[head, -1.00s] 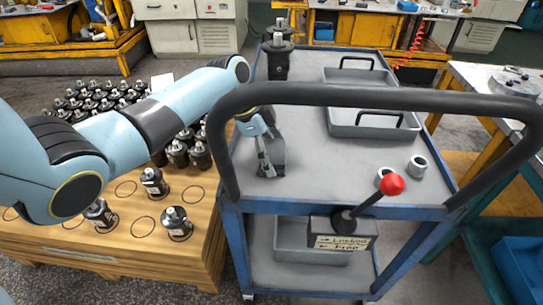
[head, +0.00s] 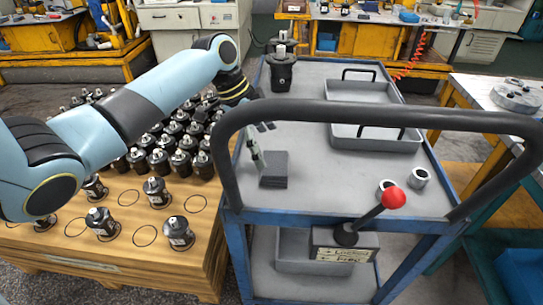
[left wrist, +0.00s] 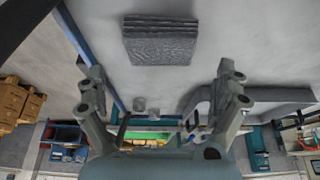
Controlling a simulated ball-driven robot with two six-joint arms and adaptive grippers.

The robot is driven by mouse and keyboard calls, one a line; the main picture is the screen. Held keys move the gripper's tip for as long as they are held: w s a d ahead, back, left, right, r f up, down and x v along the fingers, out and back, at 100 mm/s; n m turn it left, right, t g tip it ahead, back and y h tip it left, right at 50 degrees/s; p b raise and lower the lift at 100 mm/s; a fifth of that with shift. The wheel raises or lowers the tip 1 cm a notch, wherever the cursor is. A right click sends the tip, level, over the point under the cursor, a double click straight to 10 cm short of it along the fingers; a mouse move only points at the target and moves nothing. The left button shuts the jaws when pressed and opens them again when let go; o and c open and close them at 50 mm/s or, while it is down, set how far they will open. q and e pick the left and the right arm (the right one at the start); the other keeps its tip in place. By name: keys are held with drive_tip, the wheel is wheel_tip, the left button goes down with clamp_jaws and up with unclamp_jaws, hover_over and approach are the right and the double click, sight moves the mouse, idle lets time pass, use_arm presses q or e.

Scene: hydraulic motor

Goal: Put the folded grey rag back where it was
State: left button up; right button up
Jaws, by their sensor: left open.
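The folded grey rag (head: 274,170) lies flat on the top shelf of the blue cart (head: 310,190), near its left edge. In the left wrist view the rag (left wrist: 160,40) is a square, layered stack at top centre, beyond the fingertips. My left gripper (head: 262,142) is open and empty, just behind and left of the rag in the head view. I see a gap between its fingers and the rag in the left wrist view. My right gripper is not in view.
Black motors (head: 281,72) stand at the cart's back left. A grey tray (head: 377,140) sits on its right side, with two metal rings (head: 419,177) in front. The handle and red-knobbed lever (head: 393,198) rise at the front. A wooden pallet (head: 120,265) holds several motors at left.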

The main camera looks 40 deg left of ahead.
use_arm(q)
drive_tip(key=v, duration=0.5)
drive_tip(key=shift+r, duration=0.15)
idle(0.3)
